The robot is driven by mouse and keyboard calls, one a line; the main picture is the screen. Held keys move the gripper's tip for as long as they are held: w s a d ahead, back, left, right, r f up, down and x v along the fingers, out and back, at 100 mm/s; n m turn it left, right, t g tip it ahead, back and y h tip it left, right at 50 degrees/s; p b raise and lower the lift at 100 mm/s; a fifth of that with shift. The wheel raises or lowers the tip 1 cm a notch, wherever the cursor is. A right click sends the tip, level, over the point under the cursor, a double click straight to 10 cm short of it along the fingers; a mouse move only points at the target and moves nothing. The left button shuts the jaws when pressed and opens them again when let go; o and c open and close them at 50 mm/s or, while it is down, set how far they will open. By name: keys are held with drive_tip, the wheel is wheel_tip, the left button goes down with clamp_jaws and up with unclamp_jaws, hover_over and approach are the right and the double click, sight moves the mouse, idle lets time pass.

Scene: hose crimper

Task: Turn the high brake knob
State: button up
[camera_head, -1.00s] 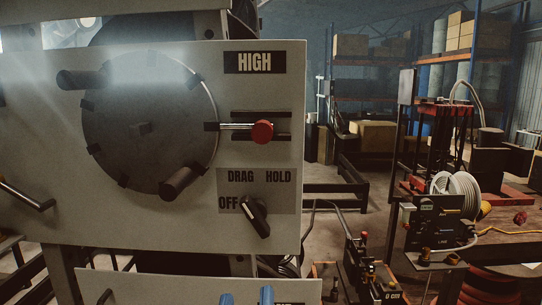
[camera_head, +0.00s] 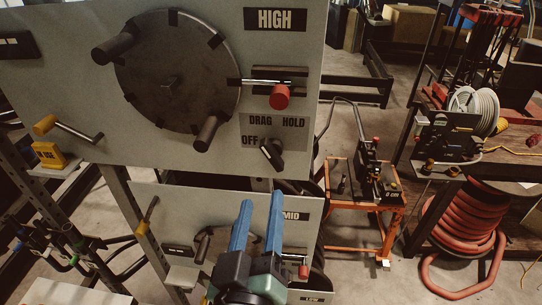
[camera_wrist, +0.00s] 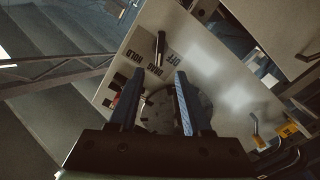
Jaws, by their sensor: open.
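The high brake knob (camera_head: 271,155) is a black lever-shaped knob on the plate marked OFF, DRAG and HOLD, on the white HIGH panel (camera_head: 75,95). Its light-marked end is at the upper left, near OFF. It also shows in the wrist view (camera_wrist: 160,45), beyond the fingertips. My gripper (camera_head: 261,199) has two blue fingers, open and empty. In the head view it is below the knob, in front of the MID panel. In the wrist view the gripper (camera_wrist: 159,72) points toward the HIGH panel, apart from the knob.
A red-ended pin (camera_head: 280,96) and a large dark wheel (camera_head: 172,70) with protruding handles are above the knob. A yellow-handled crank (camera_head: 68,129) is at left. The MID panel (camera_head: 160,225) is below. An orange cart (camera_head: 345,205) and red hose coil (camera_head: 460,245) stand right.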

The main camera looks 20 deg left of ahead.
sight(270, 157)
drive_tip(key=b+x, duration=0.3)
drive_tip(key=b, duration=0.3)
drive_tip(key=b+x, duration=0.2)
drive_tip(key=b, duration=0.4)
drive_tip(key=shift+w+a+f, duration=0.1)
drive_tip(key=shift+w+f, duration=0.1)
drive_tip(key=shift+w, duration=0.2)
drive_tip(key=x, duration=0.1)
drive_tip(key=p+x, duration=0.1)
drive_tip(key=x, duration=0.1)
drive_tip(key=shift+w+a+r+p, duration=0.1)
drive_tip(key=shift+w+r+p, duration=0.2)
drive_tip(key=shift+p, duration=0.1)
drive_tip(key=shift+x, duration=0.95)
drive_tip(key=shift+f, duration=0.15)
clamp_jaws()
